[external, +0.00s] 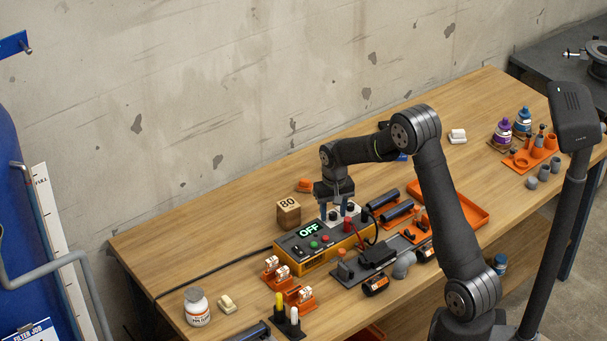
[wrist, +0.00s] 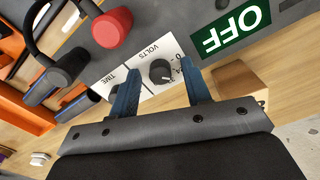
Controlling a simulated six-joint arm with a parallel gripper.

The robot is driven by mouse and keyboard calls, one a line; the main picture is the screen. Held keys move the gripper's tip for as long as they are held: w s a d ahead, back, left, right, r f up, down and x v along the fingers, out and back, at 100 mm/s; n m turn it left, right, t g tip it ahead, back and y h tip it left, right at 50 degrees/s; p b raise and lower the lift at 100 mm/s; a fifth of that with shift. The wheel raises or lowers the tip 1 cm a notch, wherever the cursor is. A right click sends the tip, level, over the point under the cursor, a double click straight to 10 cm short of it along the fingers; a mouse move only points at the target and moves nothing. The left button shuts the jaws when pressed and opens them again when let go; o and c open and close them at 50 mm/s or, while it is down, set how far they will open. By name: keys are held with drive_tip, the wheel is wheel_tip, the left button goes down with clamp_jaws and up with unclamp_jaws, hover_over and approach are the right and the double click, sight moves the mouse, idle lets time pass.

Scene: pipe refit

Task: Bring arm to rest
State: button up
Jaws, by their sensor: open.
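My gripper (wrist: 150,92) is open and empty, with its two blue fingers apart in the wrist view. It hangs over the back of the yellow control box (external: 318,252). Between the fingers, in the wrist view, is a dark knob (wrist: 161,71) on a white plate marked VOLTS; I cannot tell whether the fingers touch it. The box's green display (external: 309,230) reads OFF, and it shows upside down in the wrist view (wrist: 236,28). My arm is bent and reaches from the front right toward the box.
A wooden block (external: 288,212) marked 80 stands just behind the box. An orange tray (external: 450,205) lies right of my gripper. The table's back left (external: 200,230) is clear.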

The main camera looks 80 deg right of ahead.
wheel_tip(320, 180, up, 17)
wheel_tip(320, 180, down, 17)
drive_tip(key=shift+f, duration=0.1)
drive_tip(key=n, duration=0.8)
drive_tip(key=shift+n, duration=0.4)
wheel_tip(320, 180, up, 9)
idle(0.6)
